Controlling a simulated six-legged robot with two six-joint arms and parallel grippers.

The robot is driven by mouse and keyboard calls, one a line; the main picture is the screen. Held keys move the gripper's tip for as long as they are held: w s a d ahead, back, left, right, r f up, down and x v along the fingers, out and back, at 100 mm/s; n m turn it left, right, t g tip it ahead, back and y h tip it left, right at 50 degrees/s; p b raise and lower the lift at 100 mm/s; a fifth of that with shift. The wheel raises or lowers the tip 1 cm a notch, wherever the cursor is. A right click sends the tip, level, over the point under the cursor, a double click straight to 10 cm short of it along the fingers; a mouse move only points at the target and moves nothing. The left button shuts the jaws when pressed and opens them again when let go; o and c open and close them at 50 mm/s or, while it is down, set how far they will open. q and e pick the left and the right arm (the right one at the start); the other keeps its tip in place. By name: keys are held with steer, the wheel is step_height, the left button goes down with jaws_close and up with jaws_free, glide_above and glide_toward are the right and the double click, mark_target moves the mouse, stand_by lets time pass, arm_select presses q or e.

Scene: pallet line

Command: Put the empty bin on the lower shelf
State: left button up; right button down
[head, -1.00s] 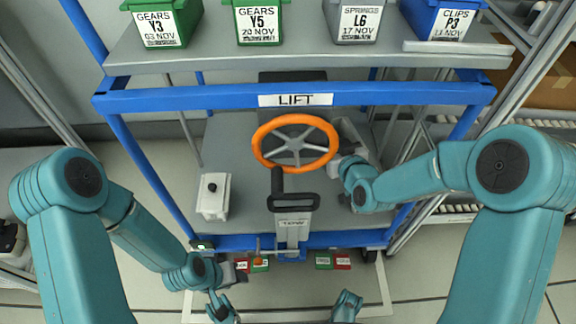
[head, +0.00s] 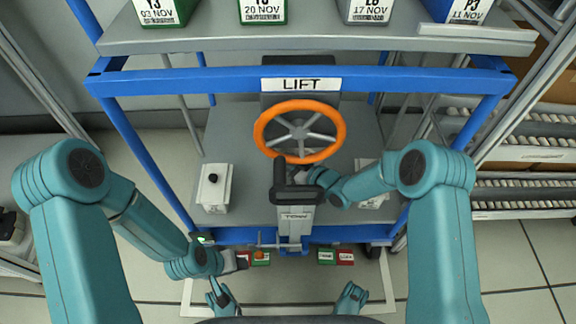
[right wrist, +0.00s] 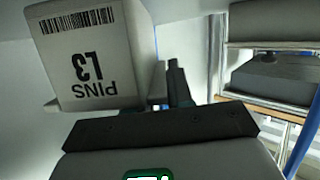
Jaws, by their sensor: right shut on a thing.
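A pale bin labelled PINS L3 (right wrist: 95,55) appears upside-down in the right wrist view; its inside is hidden.
A blue-framed cart marked LIFT (head: 200,80) stands ahead, with a grey deck (head: 235,140) and a black tow handle (head: 295,194). A white box with a black knob (head: 213,192) sits on the deck. Several labelled bins stand on the upper shelf (head: 330,38). Roller racks are at right.

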steer(key=shift+f, duration=0.7)
arm_select(q)
steer(key=shift+w+f, duration=0.15)
steer(key=shift+f, duration=0.1)
arm_select(e)
steer(key=shift+r, duration=0.2)
steer(key=shift+f, duration=0.25)
arm_select(q)
steer(key=shift+w+f, duration=0.1)
steer(key=shift+f, duration=0.05)
arm_select(e)
steer(key=c, duration=1)
jaws_free()
steer(key=shift+r, duration=0.15)
steer(key=shift+d+r, duration=0.1)
steer(key=shift+r, duration=0.1)
arm_select(q)
steer(key=shift+g, duration=0.5)
steer(key=s+r+p, duration=0.2)
steer(key=r+p, duration=0.1)
steer(key=s+r+p, duration=0.1)
steer(key=shift+s+d+r, duration=0.15)
steer(key=shift+d+r, duration=0.1)
steer(key=shift+d, duration=0.05)
arm_select(e)
steer(key=v, duration=1.1)
steer(key=shift+s+d+r, duration=0.1)
steer(key=shift+s+d, duration=0.1)
steer(key=shift+s, duration=0.1)
